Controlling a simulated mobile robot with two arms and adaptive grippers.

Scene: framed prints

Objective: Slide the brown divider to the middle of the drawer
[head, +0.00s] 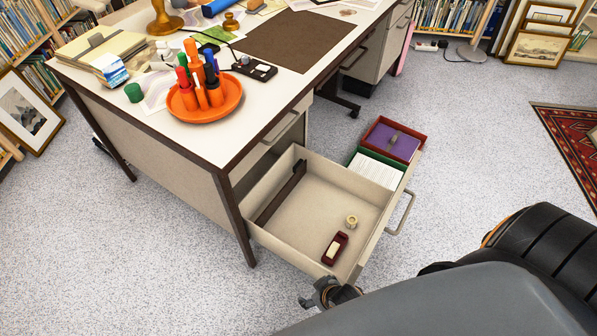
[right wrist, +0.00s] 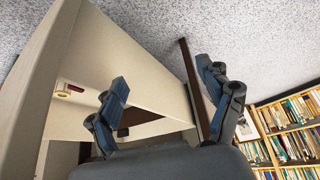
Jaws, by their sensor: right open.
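The brown divider (head: 281,193) is a dark bar standing across the open beige drawer (head: 376,205), near the end closest to the desk. My right gripper (head: 332,294) is just outside the drawer's near front corner, low in the head view and partly hidden by my arm. It is apart from the divider. In the right wrist view its two fingers (right wrist: 168,105) are spread with nothing held between them, in front of beige panels. I cannot pick out the divider for sure in that view. My left gripper is not in view.
The drawer floor holds a dark red dispenser (head: 335,248) and a small tape roll (head: 351,221) towards the front. Its middle is clear. Red (head: 393,140) and green (head: 376,169) boxes sit beyond the far side wall. The desk (head: 165,128) stands behind the drawer.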

